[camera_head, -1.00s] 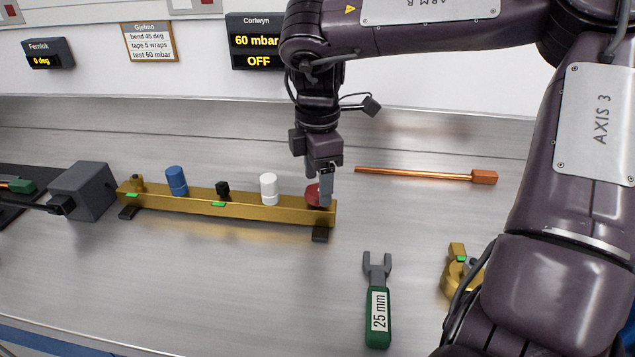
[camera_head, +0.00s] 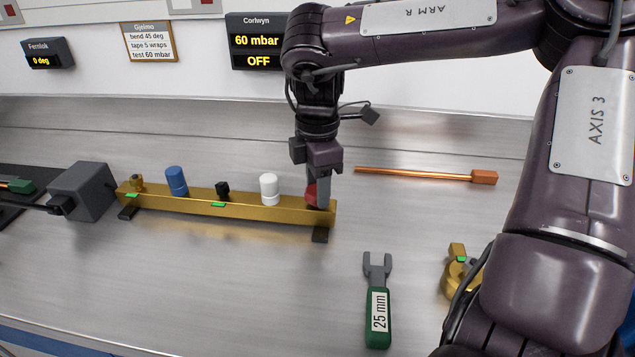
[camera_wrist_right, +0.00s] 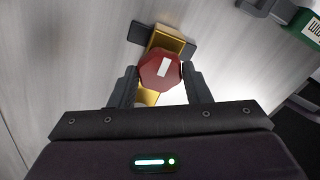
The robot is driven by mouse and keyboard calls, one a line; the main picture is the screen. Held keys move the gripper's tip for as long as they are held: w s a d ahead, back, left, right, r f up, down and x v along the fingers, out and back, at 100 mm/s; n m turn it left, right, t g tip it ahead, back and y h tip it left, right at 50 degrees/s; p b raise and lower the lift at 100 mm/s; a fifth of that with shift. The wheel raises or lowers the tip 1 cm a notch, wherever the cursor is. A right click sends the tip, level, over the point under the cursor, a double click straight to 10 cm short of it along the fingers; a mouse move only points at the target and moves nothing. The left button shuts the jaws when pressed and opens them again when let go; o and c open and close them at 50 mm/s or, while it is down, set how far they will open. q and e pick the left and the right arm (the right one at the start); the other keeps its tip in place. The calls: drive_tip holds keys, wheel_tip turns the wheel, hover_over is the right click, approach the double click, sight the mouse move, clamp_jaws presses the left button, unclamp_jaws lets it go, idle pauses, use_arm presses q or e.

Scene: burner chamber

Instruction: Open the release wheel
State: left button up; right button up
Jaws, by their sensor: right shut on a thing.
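The release wheel is a small red knob (camera_head: 312,193) at the right end of a brass manifold bar (camera_head: 250,206). In the right wrist view the red wheel (camera_wrist_right: 160,69) is eight-sided with a white bar mark on its face. My right gripper (camera_head: 317,200) points down over it, and its fingers partly hide it in the head view. In the right wrist view the fingers of my right gripper (camera_wrist_right: 160,80) stand on either side of the wheel, shut on it. My left gripper is not in view.
On the bar stand a white cap (camera_head: 269,187), a black knob (camera_head: 222,189) and a blue cap (camera_head: 176,181). A copper rod (camera_head: 415,173) lies behind right. A green-handled 25 mm wrench (camera_head: 378,305) lies in front. A display (camera_head: 255,42) reads 60 mbar, OFF.

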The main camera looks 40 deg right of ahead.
drive_tip(key=shift+r+n, duration=0.1)
drive_tip(key=shift+n, duration=0.3)
drive_tip(key=shift+n+p, duration=0.6)
drive_tip(key=shift+r+n, duration=0.1)
drive_tip(key=shift+n, duration=0.3)
drive_tip(key=shift+n+p, duration=0.65)
drive_tip(key=shift+n, duration=0.25)
drive_tip(key=n+p, duration=0.1)
drive_tip(key=n, duration=0.2)
drive_tip(key=shift+n, duration=0.3)
drive_tip(key=n+p, duration=0.1)
drive_tip(key=n, duration=0.2)
drive_tip(key=shift+n, duration=0.3)
drive_tip(key=n, duration=0.3)
drive_tip(key=shift+n+p, duration=0.3)
drive_tip(key=shift+p, duration=0.1)
drive_tip(key=n, duration=0.4)
drive_tip(key=shift+n+p, duration=0.3)
drive_tip(key=n, duration=0.4)
drive_tip(key=shift+w+n, duration=0.1)
drive_tip(key=shift+n, duration=0.2)
drive_tip(key=n, duration=0.4)
drive_tip(key=shift+p, duration=0.4)
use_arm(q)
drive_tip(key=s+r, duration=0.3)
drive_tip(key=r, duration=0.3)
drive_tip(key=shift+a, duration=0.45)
use_arm(e)
drive_tip(key=shift+n, duration=2.5)
